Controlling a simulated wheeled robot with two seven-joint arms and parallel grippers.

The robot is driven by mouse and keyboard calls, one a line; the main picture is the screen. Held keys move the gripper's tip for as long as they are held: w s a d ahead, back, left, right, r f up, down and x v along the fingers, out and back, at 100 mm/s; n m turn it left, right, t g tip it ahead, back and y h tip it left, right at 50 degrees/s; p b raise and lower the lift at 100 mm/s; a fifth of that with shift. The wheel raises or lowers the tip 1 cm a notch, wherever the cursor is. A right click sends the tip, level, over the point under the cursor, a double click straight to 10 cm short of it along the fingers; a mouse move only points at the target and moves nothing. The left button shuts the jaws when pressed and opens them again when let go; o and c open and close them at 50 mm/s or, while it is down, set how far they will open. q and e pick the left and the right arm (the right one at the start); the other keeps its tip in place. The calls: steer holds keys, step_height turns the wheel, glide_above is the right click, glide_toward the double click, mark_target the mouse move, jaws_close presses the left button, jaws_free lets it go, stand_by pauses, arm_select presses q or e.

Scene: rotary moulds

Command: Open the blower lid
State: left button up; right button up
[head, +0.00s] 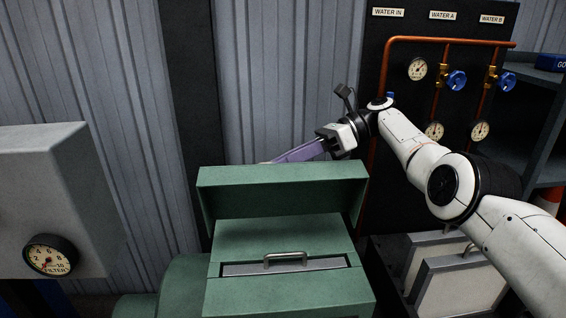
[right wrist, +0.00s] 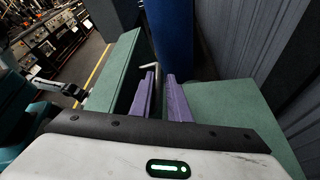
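The green blower (head: 290,298) stands low in the middle of the head view. Its green lid (head: 285,205) is raised, tilted up at the back above the opening. Below it, a filter with a metal handle (head: 286,258) sits in a slot. My right gripper (head: 275,160) reaches in from the right behind the lid's top edge, which hides its fingertips. In the right wrist view, its two purple fingers (right wrist: 162,95) are apart with nothing visible between them. A green panel (right wrist: 112,75) stands just left of them; contact cannot be told. My left gripper is not seen in the head view.
A grey box with a filter gauge (head: 50,255) stands at the left. Copper pipes (head: 445,42) with blue valves and gauges are on the dark board behind my right arm. Pale framed panels (head: 460,282) stand at lower right. A corrugated wall (head: 285,80) closes the back.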

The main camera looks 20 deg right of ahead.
step_height(320, 180, up, 8)
steer(key=p, duration=0.3)
steer(key=shift+r, duration=0.25)
steer(key=shift+r+p, duration=0.5)
steer(key=shift+r, duration=0.3)
